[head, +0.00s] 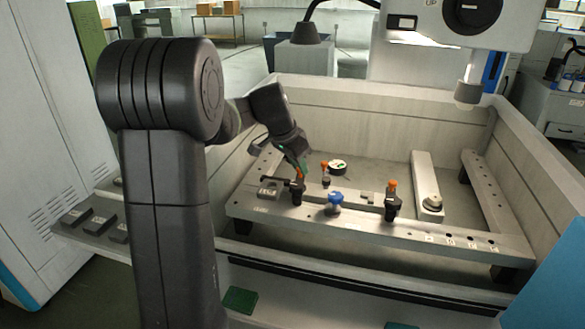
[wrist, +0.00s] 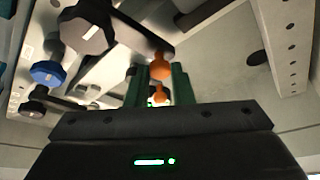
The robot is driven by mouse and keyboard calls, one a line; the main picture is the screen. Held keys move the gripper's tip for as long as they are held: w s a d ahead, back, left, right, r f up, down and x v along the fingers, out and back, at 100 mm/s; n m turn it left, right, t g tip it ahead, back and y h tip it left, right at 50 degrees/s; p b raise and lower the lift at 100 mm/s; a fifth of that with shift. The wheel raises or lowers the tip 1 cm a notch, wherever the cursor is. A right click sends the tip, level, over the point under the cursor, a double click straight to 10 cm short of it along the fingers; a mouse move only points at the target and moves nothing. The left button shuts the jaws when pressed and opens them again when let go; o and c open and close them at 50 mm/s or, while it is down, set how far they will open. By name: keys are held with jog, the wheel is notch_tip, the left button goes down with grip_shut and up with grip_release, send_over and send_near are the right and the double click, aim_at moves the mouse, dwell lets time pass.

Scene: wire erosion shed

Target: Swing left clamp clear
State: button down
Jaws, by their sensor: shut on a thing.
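The left clamp (head: 297,195) stands on the front rail of the machine's work frame, with a black body and an orange-tipped handle. My gripper (head: 300,170) reaches down to it from behind and is shut on the orange handle. In the wrist view my gripper (wrist: 159,88) has its green fingers on both sides of the orange handle (wrist: 160,66). A black arm runs from near the handle to a dark faceted knob (wrist: 88,28). The fingers partly hide the handle's lower part. The exact angle of the clamp arm is hard to tell.
A blue knob (head: 335,202) and another orange-tipped clamp (head: 391,203) stand to the right on the rail (head: 460,236). A smaller orange-tipped post (head: 325,172) and a round white-topped piece (head: 338,165) are behind. Tank walls (head: 370,125) enclose the frame. The machine head (head: 470,20) overhangs at right.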

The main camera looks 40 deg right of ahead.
jog(key=shift+s+d+m+g, duration=0.3)
jog(key=shift+s+d+m, duration=0.1)
jog(key=shift+m, duration=0.4)
jog(key=c, duration=1.3)
grip_release()
jog(key=v, duration=1.3)
jog(key=shift+a+r+b, duration=0.15)
jog(key=shift+r+b, duration=0.2)
jog(key=shift+b, duration=0.05)
